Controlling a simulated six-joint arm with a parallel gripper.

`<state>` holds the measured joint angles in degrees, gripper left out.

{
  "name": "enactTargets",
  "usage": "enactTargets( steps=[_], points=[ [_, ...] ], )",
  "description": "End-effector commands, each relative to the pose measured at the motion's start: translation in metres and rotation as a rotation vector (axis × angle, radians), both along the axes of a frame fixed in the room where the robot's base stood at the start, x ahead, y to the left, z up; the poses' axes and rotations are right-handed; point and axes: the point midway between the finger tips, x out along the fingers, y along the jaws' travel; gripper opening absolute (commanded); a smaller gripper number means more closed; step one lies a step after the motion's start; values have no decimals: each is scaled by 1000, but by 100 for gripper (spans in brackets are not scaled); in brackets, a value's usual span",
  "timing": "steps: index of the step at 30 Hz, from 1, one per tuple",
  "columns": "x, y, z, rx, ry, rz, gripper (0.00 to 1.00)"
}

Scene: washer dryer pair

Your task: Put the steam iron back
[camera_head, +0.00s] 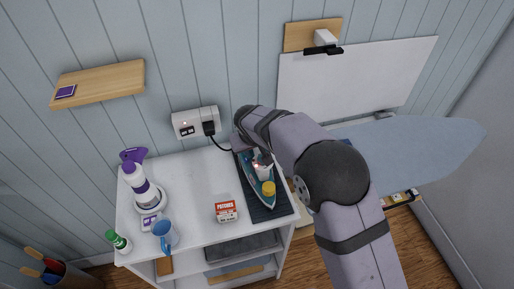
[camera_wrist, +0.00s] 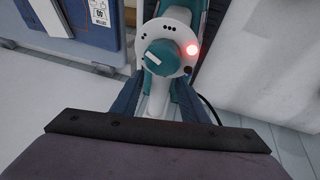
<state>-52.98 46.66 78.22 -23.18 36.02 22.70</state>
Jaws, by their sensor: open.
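The steam iron (camera_head: 259,187), teal and white with a yellow part on top, lies on a dark mat (camera_head: 279,207) at the right end of the white counter. In the wrist view the iron (camera_wrist: 166,58) shows a teal dial and a lit red light. My gripper (camera_wrist: 160,98) is open, with one dark blue finger on each side of the iron's white handle. I cannot tell whether either finger touches it. In the head view my arm covers the gripper and part of the iron.
A wall socket (camera_head: 195,122) with a black plug and cord is behind the counter. A spray bottle (camera_head: 140,187), blue mug (camera_head: 165,234), green-capped bottle (camera_head: 119,241) and red-white box (camera_head: 226,211) stand on the counter. An ironing board (camera_head: 420,150) is at right.

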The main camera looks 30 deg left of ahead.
Motion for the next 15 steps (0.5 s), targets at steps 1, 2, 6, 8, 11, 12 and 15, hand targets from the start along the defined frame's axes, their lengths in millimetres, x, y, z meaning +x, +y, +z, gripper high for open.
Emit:
enactTargets(
  steps=[1,2,6,8,11,12,15],
  points=[
    [-1,0,3,1,-1,0,40],
    [-2,0,5,2,-1,-1,40],
    [-8,-2,18,4,-2,-1,40],
    [-11,-4,26,4,-2,0,40],
    [-18,-5,42,5,-3,2,40],
    [-21,-7,48,4,-3,1,40],
    [-29,-9,65,4,-3,0,40]
  ],
)
